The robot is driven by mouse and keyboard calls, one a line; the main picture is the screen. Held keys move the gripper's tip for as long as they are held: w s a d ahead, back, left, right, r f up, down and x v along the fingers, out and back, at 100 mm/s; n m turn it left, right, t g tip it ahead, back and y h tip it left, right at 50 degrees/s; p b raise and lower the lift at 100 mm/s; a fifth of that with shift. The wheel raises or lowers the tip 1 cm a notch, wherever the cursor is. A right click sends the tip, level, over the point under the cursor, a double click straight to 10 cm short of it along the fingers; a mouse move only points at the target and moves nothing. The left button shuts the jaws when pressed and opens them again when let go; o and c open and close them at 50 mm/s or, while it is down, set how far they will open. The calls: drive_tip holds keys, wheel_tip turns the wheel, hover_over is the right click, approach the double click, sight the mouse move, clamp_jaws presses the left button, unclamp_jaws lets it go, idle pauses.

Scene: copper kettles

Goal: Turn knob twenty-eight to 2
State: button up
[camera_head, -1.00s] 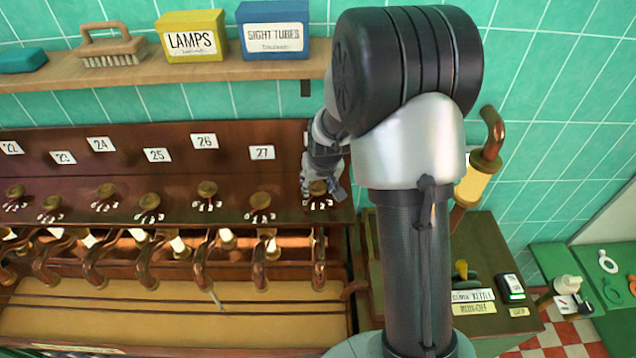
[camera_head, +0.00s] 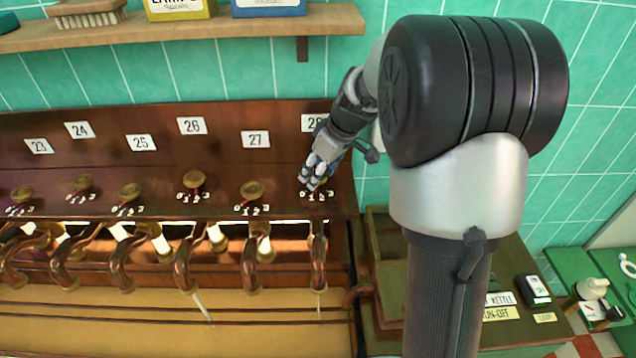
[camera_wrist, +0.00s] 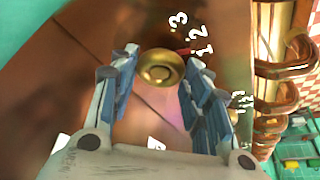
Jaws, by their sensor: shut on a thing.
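Knob twenty-eight, a round brass knob (camera_wrist: 161,66), sits between my gripper's fingers in the wrist view. My gripper (camera_head: 314,183) is shut on it at the right end of the knob row. In the body camera view my fingers hide the knob. Its red pointer (camera_wrist: 184,51) shows beside the fingers, close to the white 1 (camera_wrist: 203,48). The 2 (camera_wrist: 197,33) and 3 (camera_wrist: 178,19) lie further around the dial. The 28 label (camera_head: 311,122) is partly covered by my wrist.
Knob twenty-seven (camera_head: 252,190) is the neighbour on the left, with more knobs beyond it. Copper spouts (camera_head: 318,262) hang below the row. A wooden shelf (camera_head: 200,36) runs above the panel on the left.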

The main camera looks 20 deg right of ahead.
drive_tip(key=shift+d+n+g+y+b, duration=0.1)
drive_tip(key=shift+n+g+y+b, duration=0.45)
drive_tip(key=shift+n, duration=1.45)
drive_tip(key=shift+w, duration=0.1)
drive_tip(key=o, duration=1.1)
drive_tip(key=shift+c, duration=0.2)
drive_tip(key=v, duration=1.2)
drive_tip(key=shift+d+f, duration=0.1)
